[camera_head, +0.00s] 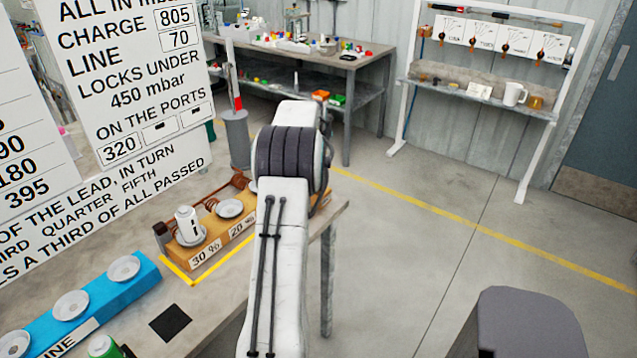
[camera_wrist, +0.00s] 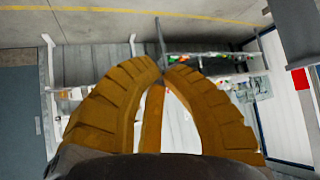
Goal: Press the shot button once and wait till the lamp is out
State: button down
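I cannot make out the shot button or its lamp in either view. My gripper (camera_wrist: 162,72) shows in the wrist view as ochre ribbed fingers, their tips drawn together. Nothing is seen held between them. In the head view my arm crosses the middle of the picture and the gripper itself is hidden. Left of the arm, a tan block (camera_head: 208,243) marked 30 % and 20 % bears round pale plates, with a white canister (camera_head: 188,226) standing upright on the 30 % plate.
White text boards (camera_head: 130,80) stand behind. A cluttered bench (camera_head: 375,60) and white rack (camera_head: 548,130) stand farther back. Floor at right is mostly clear.

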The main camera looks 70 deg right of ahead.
jog(key=shift+f, duration=0.15)
notch_tip(320, 180, down, 7)
jog(key=b, duration=0.4)
jog(key=shift+f+b, duration=0.1)
jog(key=shift+b, duration=0.3)
jog(key=shift+f+b, duration=0.7)
jog(key=shift+b, duration=0.05)
jog(key=shift+f+b, duration=1.1)
jog(key=shift+f, duration=0.15)
dwell(1.7)
jog(key=shift+r, duration=0.2)
dwell(0.3)
jog(key=shift+r+p, duration=0.9)
jog(key=shift+r, duration=0.15)
jog(key=shift+r, duration=0.1)
jog(key=shift+r+p, duration=1.8)
jog(key=shift+r, duration=0.65)
